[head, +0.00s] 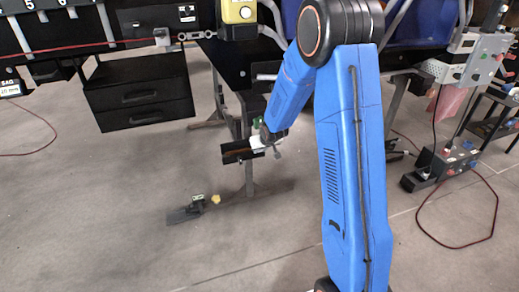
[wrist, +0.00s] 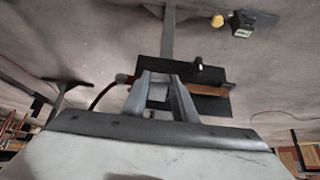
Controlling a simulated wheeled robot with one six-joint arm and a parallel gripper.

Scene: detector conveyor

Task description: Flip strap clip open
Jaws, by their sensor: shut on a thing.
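My gripper (wrist: 161,80) reaches down to a small dark bracket (wrist: 215,105) with a brown strip (wrist: 207,92) across it. In the head view, my gripper (head: 272,150) is at the right end of the same bracket (head: 232,157), on a thin stand below the conveyor. The jaws are shut on a small part at the bracket, which I take to be the strap clip. The fingers mostly hide the clip, and I cannot tell whether it is open or closed.
A black drawer unit (head: 140,92) hangs at the left. The floor in front is clear.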

